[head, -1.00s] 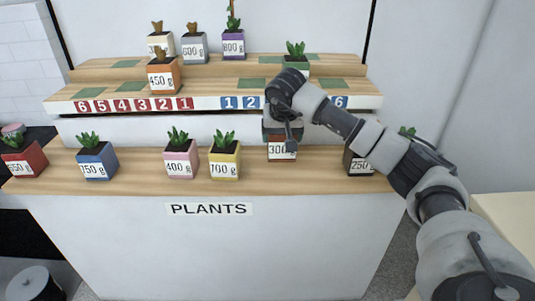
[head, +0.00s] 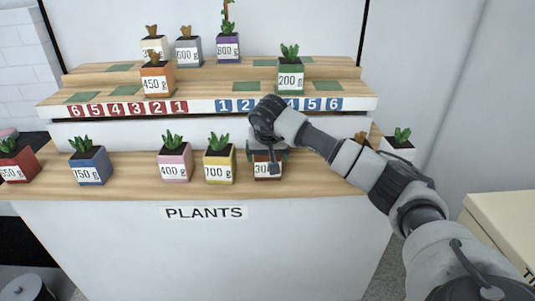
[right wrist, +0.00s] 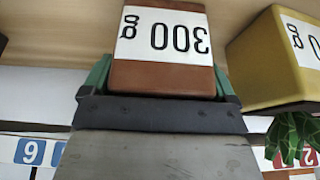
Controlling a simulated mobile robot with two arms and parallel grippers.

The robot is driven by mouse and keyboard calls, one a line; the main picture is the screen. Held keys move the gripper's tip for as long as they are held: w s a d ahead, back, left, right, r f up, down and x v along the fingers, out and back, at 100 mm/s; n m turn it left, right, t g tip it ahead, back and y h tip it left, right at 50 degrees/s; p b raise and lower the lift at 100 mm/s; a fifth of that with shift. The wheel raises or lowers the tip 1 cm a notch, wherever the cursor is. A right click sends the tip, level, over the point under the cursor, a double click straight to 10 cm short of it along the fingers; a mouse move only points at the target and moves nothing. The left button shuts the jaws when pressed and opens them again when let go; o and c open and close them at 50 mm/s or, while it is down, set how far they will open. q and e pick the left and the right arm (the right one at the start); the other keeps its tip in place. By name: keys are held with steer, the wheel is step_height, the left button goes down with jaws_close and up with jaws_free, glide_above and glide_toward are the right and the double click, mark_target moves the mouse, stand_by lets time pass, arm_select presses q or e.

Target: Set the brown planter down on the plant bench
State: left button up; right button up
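The brown planter (head: 267,170) with a 300 g label is at the front of the plant bench (head: 130,180), just right of the yellow planter. My right gripper (head: 268,150) reaches down onto it from above and behind. In the right wrist view the brown planter (right wrist: 160,78) appears upside down between the green fingers, which sit against both its sides. Its base is at or very close to the bench top; I cannot tell whether it touches. Its plant is hidden by the gripper. My left gripper is not in view.
The yellow planter (head: 219,166) stands close beside it, with pink (head: 174,167) and blue (head: 91,169) planters further left. A white planter (head: 398,146) stands at the right. The numbered shelf (head: 205,90) behind holds an orange planter (head: 158,80) and a green one (head: 290,78).

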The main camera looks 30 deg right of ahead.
steer(key=shift+o, duration=0.8)
steer(key=shift+r, duration=0.15)
